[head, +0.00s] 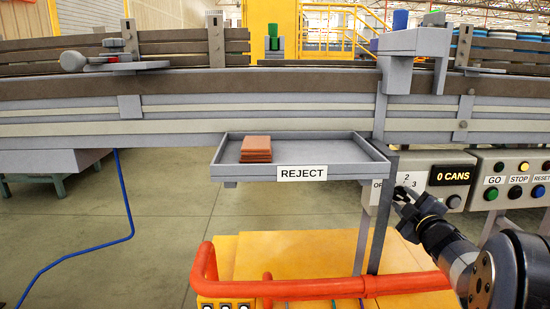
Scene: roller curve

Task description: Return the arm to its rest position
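My arm (455,250) reaches in from the lower right corner. My gripper (402,194) is dark and small in the picture, in front of or beside the grey control box (370,197) with the marks 2 and 3. It covers part of that box's face. I cannot tell whether it touches the box, or whether its fingers are open or shut. No held object shows at its tip.
A grey REJECT tray (345,150) holding a stack of brown pieces (256,149) hangs from the conveyor (250,110). A 0 CANS display (452,176) and a button panel (515,180) stand right. An orange-red rail (330,287) crosses below. Floor at left is clear except a blue cable (125,200).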

